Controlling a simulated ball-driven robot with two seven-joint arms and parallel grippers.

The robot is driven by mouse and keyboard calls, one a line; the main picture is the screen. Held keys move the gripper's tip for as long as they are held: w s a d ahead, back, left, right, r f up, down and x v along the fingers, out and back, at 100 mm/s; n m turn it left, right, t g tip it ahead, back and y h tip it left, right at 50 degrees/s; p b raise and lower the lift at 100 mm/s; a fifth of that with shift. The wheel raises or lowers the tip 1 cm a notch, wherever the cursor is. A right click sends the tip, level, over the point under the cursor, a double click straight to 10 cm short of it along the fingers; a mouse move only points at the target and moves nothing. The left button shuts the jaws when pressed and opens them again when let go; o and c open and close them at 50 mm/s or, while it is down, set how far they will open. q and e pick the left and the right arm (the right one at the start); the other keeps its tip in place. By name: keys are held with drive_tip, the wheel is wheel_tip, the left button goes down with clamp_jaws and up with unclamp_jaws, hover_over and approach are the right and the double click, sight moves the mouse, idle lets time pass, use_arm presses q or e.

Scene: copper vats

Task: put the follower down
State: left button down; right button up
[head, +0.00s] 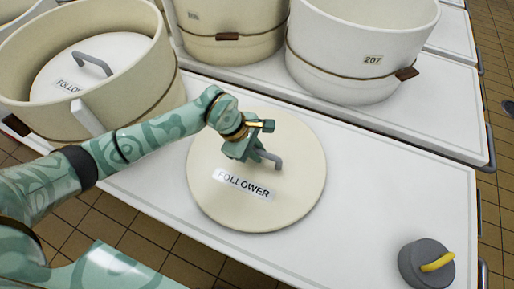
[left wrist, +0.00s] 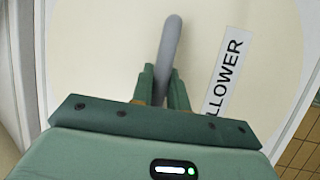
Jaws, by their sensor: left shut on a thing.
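The follower (head: 225,205) is a round cream disc with a FOLLOWER label and a grey bar handle. In the head view it is over the white bench top (head: 370,180), lying about level; I cannot tell whether it touches the bench or is just above it. My left gripper (head: 258,154) is shut on its handle. In the left wrist view the fingers (left wrist: 165,88) close around the grey handle (left wrist: 170,40), with the disc (left wrist: 110,40) behind. My right gripper is not in view.
A cream vat (head: 140,90) at the upper left has another labelled follower (head: 120,48) inside. Two vats stand behind, one white, marked 207 (head: 340,75). A grey weight with a yellow handle (head: 420,270) is at the bench's right front. The bench between the disc and the weight is clear.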

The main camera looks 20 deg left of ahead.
use_arm(q)
drive_tip(key=c, duration=1.4)
unclamp_jaws()
drive_tip(key=shift+o, duration=0.2)
